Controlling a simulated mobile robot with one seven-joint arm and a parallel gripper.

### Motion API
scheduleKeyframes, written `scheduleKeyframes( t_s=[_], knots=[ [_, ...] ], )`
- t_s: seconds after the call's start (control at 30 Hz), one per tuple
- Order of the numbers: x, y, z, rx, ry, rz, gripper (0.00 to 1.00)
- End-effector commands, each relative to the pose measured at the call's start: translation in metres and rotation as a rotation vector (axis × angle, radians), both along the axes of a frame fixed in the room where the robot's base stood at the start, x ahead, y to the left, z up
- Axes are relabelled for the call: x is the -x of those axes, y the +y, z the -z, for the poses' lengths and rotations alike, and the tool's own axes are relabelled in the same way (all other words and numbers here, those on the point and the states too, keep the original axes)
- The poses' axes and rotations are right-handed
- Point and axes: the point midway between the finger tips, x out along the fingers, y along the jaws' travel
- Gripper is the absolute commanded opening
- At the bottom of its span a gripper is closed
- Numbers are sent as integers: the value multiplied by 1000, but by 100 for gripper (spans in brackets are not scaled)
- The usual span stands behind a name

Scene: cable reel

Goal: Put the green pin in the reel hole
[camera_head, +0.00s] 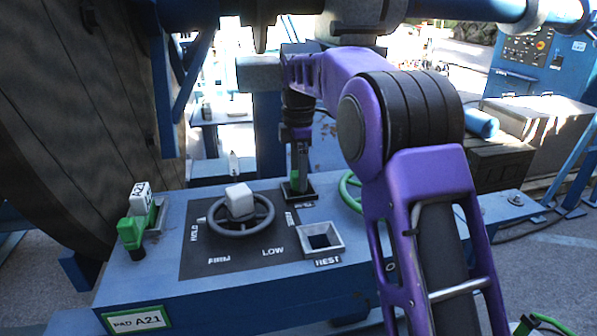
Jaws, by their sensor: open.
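A narrow green piece, seemingly the green pin (294,181), shows low at my gripper's fingers, in or just over the back square socket (311,194) on the blue console. Its lower end is hidden, so I cannot tell how deep it sits. My gripper (299,170) points straight down over that socket, open, with its fingers beside the green piece. The label below this socket is too small to read surely. A second square socket, marked REST (322,239), is empty in front.
A dark handwheel (240,214) with a white knob stands left of the sockets. Green and white blocks (131,232) sit at the console's left end. A green ring (350,190) is partly behind my arm. The big reel (70,110) fills the left.

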Motion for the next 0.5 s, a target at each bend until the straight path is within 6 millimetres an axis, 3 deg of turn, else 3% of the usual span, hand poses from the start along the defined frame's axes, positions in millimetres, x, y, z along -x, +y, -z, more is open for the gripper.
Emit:
scheduleKeyframes(
  t_s=[0.27, 0.5],
  knots=[
    [0, 0, -11, 0, 0, 0, 80],
    [-1, 0, -64, -1, -3, 0, 80]
  ],
)
